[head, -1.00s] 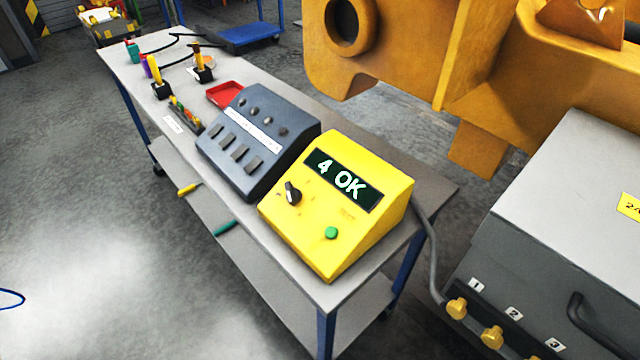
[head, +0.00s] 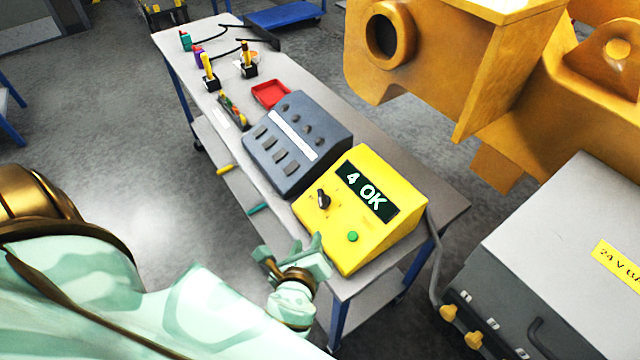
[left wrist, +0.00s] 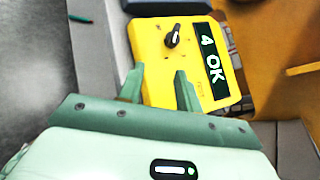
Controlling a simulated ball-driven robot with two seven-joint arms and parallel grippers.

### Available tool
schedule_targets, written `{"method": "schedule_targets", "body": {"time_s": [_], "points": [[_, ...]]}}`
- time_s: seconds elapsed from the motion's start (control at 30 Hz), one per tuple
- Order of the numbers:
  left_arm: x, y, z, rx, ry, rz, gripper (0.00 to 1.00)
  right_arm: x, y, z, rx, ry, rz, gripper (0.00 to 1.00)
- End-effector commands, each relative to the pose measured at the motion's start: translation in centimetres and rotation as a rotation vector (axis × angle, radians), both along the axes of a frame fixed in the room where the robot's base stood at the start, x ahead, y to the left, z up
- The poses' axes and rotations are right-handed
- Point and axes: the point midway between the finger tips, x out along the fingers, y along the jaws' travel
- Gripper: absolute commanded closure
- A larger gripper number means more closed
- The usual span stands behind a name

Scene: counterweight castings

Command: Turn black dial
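The black dial (head: 323,199) is a small knob with a pale mark on the yellow box (head: 345,240); it also shows in the left wrist view (left wrist: 173,38). The box's display (head: 368,193) reads "4 OK", and a green button (head: 352,237) sits below it. My left gripper (head: 300,252) is at the near left side of the box, short of the dial. In the left wrist view its two fingers (left wrist: 157,88) stand apart with nothing between them, pointing toward the dial. My right gripper is not in view.
A dark grey switch box (head: 290,150) stands behind the yellow box on the bench (head: 222,65). A red tray (head: 270,94) and joysticks stand farther back. A large orange casting (head: 450,60) and a grey cabinet (head: 560,260) are to the right. Open floor lies left.

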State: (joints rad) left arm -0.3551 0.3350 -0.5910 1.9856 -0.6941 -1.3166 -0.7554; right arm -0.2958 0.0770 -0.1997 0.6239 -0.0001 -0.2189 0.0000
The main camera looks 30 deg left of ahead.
Motion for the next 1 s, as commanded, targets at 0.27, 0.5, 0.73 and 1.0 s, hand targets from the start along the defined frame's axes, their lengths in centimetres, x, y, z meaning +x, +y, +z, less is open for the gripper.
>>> {"method": "schedule_targets", "body": {"time_s": [0.27,0.5,0.73,1.0], "points": [[2.7,0.6,1.8,0.145,-0.034,-0.065,0.65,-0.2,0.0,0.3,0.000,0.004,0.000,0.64],[8.0,3.0,-0.5,0.143,-0.033,-0.063,0.65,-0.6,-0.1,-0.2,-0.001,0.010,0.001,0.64],[12.2,4.9,-2.2,0.139,-0.032,-0.063,0.65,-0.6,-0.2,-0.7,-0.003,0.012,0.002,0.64],[14.2,5.7,-3.0,0.135,-0.031,-0.064,0.65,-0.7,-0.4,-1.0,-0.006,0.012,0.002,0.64]]}}
